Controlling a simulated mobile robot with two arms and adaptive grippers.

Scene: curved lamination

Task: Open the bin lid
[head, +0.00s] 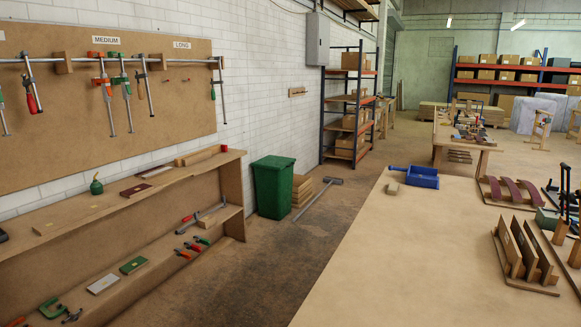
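A green bin (273,190) stands on the floor against the white brick wall, between the wooden shelf unit and a small stack of boards. Its green lid (273,162) lies flat across the top and looks closed. The inside of the bin is hidden. Neither of my grippers shows in the head view.
A wooden shelf unit (238,205) with tools stands left of the bin. A board stack (301,191) and a long metal clamp (318,199) lie on the floor to its right. A large worktable (400,260) fills the right foreground. Floor (262,262) between shelf and table is open.

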